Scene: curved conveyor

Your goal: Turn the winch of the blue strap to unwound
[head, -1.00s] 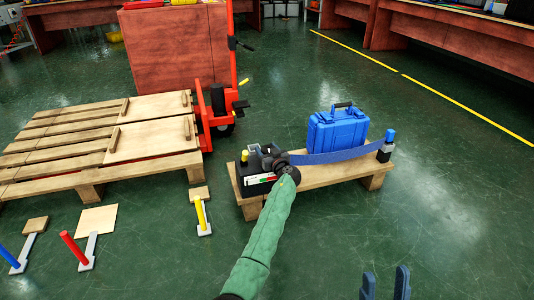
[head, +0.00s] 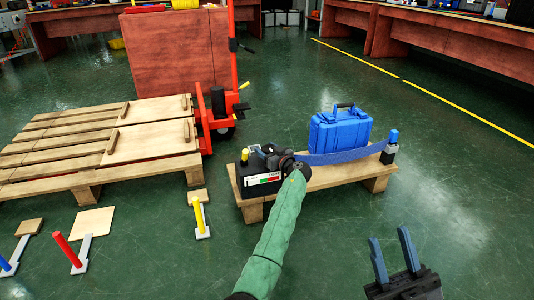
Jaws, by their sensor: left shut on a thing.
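The blue strap (head: 345,157) runs from the black winch box (head: 262,187) at the left of a low wooden bench to a post with a blue top (head: 390,147) at the right. The winch box has a yellow knob (head: 244,157) and a white label with red and green marks. My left gripper (head: 268,153), on the green arm, is at the top of the winch and shut on a winch part, likely its handle. The gripper hides the part's shape. My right gripper (head: 391,234) is at the lower right, fingers apart and empty, away from the bench.
A blue case (head: 339,130) stands on the bench (head: 325,177) behind the strap. A wooden pallet (head: 88,180) and a red lift (head: 219,125) are at the left. Yellow (head: 199,214) and red (head: 67,249) levers stand on the floor. The floor at right is clear.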

